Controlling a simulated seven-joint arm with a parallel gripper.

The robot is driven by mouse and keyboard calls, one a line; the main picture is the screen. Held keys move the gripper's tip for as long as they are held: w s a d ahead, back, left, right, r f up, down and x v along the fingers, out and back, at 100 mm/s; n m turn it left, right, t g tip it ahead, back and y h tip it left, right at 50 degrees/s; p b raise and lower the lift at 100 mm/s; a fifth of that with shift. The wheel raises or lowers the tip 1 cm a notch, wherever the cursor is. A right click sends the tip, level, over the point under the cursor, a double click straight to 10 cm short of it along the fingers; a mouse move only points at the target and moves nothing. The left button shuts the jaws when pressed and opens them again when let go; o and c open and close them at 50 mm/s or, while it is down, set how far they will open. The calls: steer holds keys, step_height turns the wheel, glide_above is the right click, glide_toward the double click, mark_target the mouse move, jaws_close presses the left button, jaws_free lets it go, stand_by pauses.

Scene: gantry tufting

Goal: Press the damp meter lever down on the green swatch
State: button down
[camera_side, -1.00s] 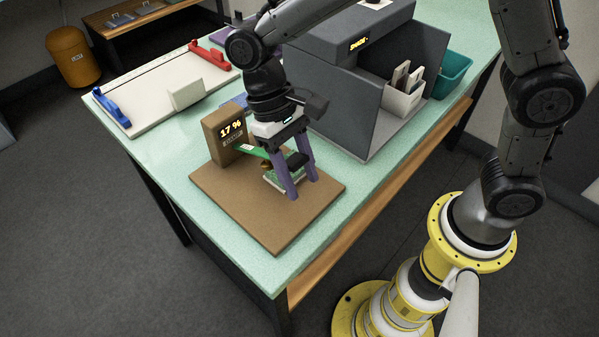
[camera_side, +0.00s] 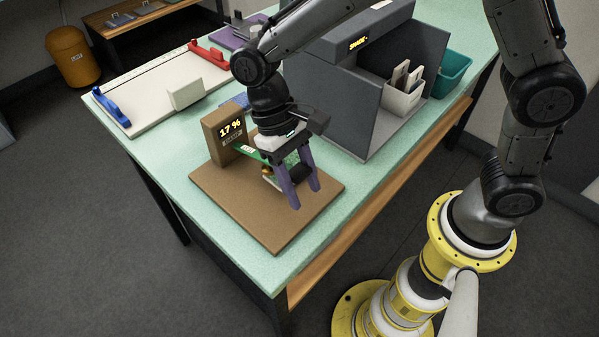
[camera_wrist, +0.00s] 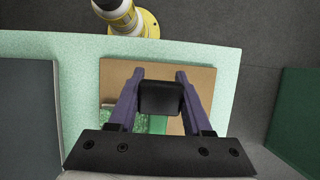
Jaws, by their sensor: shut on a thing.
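The damp meter (camera_side: 223,135) is a brown upright box reading 17 % on a brown base board (camera_side: 235,212). A green lever arm (camera_side: 249,152) runs from it to a black handle (camera_side: 300,173). My gripper (camera_side: 306,198), with purple fingers, is shut on the handle, low over the board. In the wrist view the handle (camera_wrist: 160,97) sits between the two fingers (camera_wrist: 160,73). The green swatch (camera_wrist: 152,124) lies beneath, partly hidden by the handle and fingers. Whether the lever touches the swatch cannot be told.
A grey booth (camera_side: 345,110) stands close behind on the right, with a white bin (camera_side: 402,100) of cards inside. A teal bin (camera_side: 454,72) is beyond. A white board (camera_side: 140,88) with blue and red ends lies at the left. The board's front corner is clear.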

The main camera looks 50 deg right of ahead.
step_height(320, 180, down, 3)
steer(key=shift+w+r, duration=0.1)
steer(key=shift+r, duration=0.05)
steer(key=shift+c, duration=1.6)
jaws_free()
steer(key=shift+r, duration=0.1)
steer(key=v, duration=1.3)
steer(key=shift+r, duration=0.35)
